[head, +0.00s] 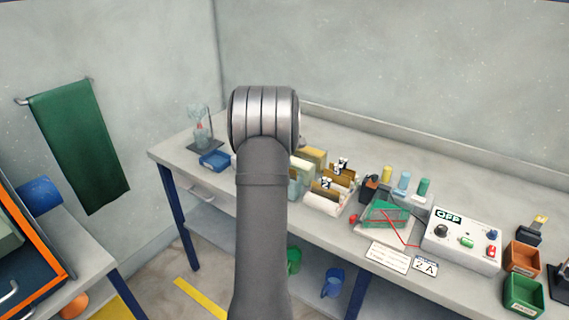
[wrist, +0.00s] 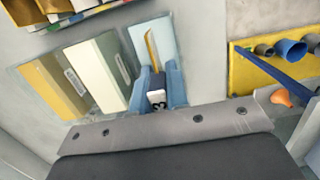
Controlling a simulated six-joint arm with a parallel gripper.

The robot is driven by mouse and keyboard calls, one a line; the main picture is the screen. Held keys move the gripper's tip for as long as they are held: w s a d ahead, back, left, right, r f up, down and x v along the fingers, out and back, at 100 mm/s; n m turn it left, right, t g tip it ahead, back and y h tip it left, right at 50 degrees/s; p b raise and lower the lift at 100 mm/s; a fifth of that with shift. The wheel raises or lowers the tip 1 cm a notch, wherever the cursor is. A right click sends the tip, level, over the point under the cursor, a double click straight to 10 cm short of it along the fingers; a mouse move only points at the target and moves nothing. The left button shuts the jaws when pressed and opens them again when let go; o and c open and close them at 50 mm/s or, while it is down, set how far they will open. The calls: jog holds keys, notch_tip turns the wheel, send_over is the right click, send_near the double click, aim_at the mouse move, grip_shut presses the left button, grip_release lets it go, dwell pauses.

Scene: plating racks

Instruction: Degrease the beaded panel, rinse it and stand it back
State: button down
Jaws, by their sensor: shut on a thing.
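In the wrist view my gripper (wrist: 160,88) has two blue fingers closed around the holder of a panel with a white number tag (wrist: 157,98). The panel (wrist: 151,50) shows as a thin tan edge, upright, over or in the light blue tank (wrist: 140,32); how deep it sits I cannot tell. Its beads cannot be made out. A white tank (wrist: 95,75) and a yellow tank (wrist: 48,88) stand beside it to the left. In the head view my arm hides the gripper and the held panel.
Brown racks with tagged pieces (head: 337,174) stand on the bench right of my arm. Farther right are a green mesh piece (head: 385,213), a control box (head: 461,239) and small bins (head: 522,257). A blue tray (head: 214,160) and glassware (head: 198,128) stand left.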

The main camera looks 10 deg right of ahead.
jog(key=shift+f, duration=1.15)
jog(key=shift+f, duration=0.1)
dwell(1.8)
jog(key=shift+r, duration=4.25)
jog(key=s+d, duration=0.3)
jog(key=d, duration=0.4)
jog(key=s+d, duration=0.3)
jog(key=d, duration=0.4)
jog(key=shift+d, duration=0.25)
jog(key=shift+f, duration=0.2)
